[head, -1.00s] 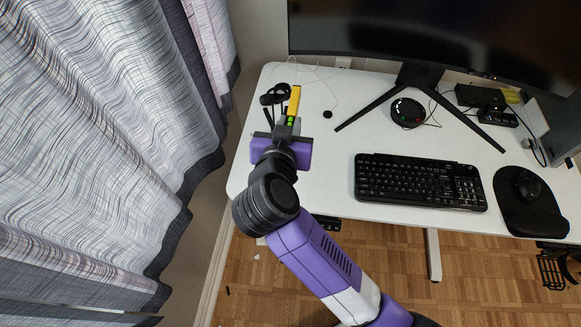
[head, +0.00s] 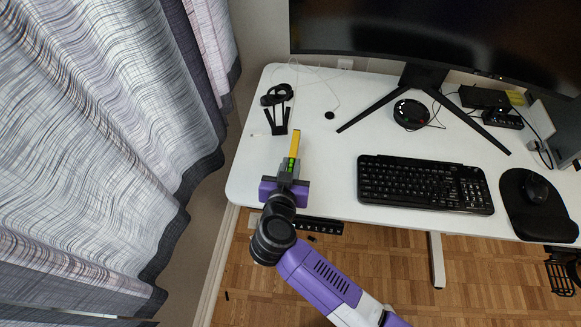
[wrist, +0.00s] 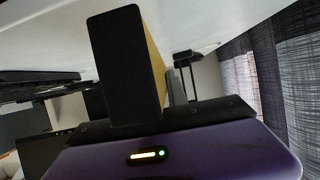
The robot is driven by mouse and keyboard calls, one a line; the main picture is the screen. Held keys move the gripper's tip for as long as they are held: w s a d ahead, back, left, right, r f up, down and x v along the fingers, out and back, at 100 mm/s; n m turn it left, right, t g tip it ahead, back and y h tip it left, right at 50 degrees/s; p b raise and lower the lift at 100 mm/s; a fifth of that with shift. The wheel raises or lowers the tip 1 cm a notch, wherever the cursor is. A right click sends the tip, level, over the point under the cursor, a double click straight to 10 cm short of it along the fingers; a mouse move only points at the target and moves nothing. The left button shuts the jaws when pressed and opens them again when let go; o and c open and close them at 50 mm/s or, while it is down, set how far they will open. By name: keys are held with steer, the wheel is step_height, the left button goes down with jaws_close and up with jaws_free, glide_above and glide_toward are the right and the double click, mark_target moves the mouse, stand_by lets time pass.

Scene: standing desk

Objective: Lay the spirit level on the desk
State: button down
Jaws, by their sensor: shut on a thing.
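The spirit level (head: 295,145) is a yellow bar with green vials. In the head view it points away from my gripper (head: 286,172), over the left part of the white desk (head: 320,165). My gripper is shut on its near end, close to the desk's front left edge. In the wrist view the level (wrist: 127,65) shows a dark end face and a yellow side, standing out from the jaws. I cannot tell whether the level touches the desk top.
A black stand (head: 277,115) with headphones is just beyond the level. The keyboard (head: 424,184) is to the right, with a mouse (head: 536,189) on a black pad. A monitor (head: 430,40) stands at the back, and a curtain (head: 110,120) hangs at left. Desk between level and keyboard is clear.

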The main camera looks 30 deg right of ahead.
steer(key=shift+f, duration=0.3)
steer(key=shift+f+p, duration=0.35)
steer(key=shift+f, duration=0.25)
steer(key=c, duration=1.3)
jaws_free()
steer(key=shift+r+b, duration=0.55)
steer(key=p+v, duration=0.1)
steer(key=v, duration=1.1)
